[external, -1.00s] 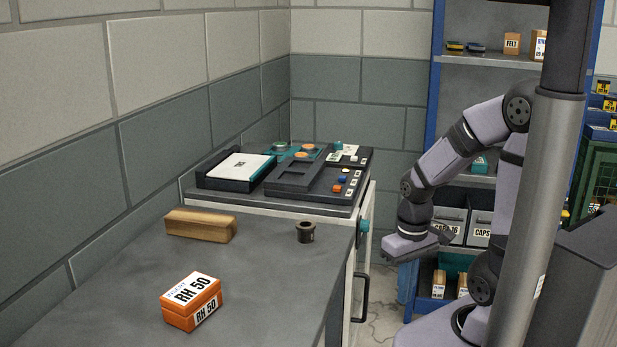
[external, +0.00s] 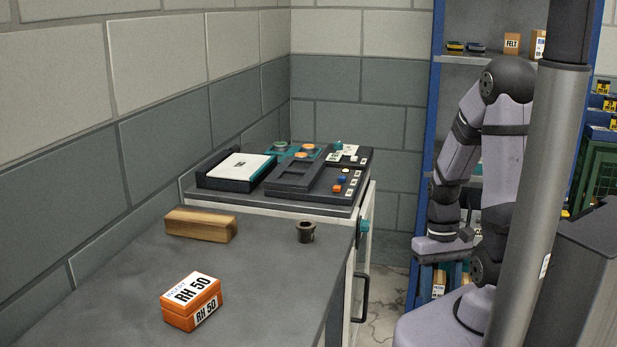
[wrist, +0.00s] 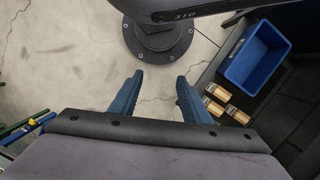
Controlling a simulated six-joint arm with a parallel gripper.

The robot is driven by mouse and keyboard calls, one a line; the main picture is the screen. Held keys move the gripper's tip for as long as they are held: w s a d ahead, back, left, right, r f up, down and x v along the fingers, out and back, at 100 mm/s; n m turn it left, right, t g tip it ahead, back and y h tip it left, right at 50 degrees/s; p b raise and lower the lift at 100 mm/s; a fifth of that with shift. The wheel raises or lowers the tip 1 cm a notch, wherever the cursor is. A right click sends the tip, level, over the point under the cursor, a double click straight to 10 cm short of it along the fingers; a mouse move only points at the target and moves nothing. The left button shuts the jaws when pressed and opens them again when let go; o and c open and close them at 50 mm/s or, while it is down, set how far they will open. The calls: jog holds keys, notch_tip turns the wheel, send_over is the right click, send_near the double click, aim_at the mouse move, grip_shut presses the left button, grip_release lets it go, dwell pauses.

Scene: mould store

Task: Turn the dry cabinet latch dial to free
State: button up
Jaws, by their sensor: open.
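The dry cabinet (external: 352,250) is a pale unit with a dark grey top at the middle of the external view. A teal knob (external: 364,226), apparently the latch dial, shows side-on on its right-hand face, above a dark bar handle (external: 362,300). The dial's markings and setting cannot be read from here. My gripper (wrist: 158,84) is open and empty, with its two blue-grey fingers apart over bare floor in the wrist view. In the external view it is well to the right of the knob and clear of it. The wrist view does not show the dial.
The workbench (external: 110,290) holds an orange RH 50 box (external: 191,302), a wooden block (external: 200,224) and a dark cup (external: 305,232). Trays (external: 320,178) lie on the cabinet. Blue shelving stands behind my arm. A blue bin (wrist: 253,62) and small cartons (wrist: 217,91) are below right.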

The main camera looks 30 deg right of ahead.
jog(key=s+f+m+g+y+p, duration=0.1)
jog(key=s+f+m+y+p, duration=0.3)
jog(key=s+m+y, duration=0.3)
jog(key=w+r+m+t+y, duration=0.2)
jog(key=w+m+t, duration=0.45)
jog(key=w, duration=0.35)
jog(key=w+r+m+t+y, duration=0.25)
jog(key=w+m+t, duration=0.35)
jog(key=w, duration=0.4)
jog(key=w+d+r+m+t, duration=0.4)
jog(key=w+r, duration=0.2)
jog(key=r, duration=0.1)
jog(key=p+x, duration=0.2)
jog(key=x, duration=0.5)
jog(key=shift+n+y, duration=0.25)
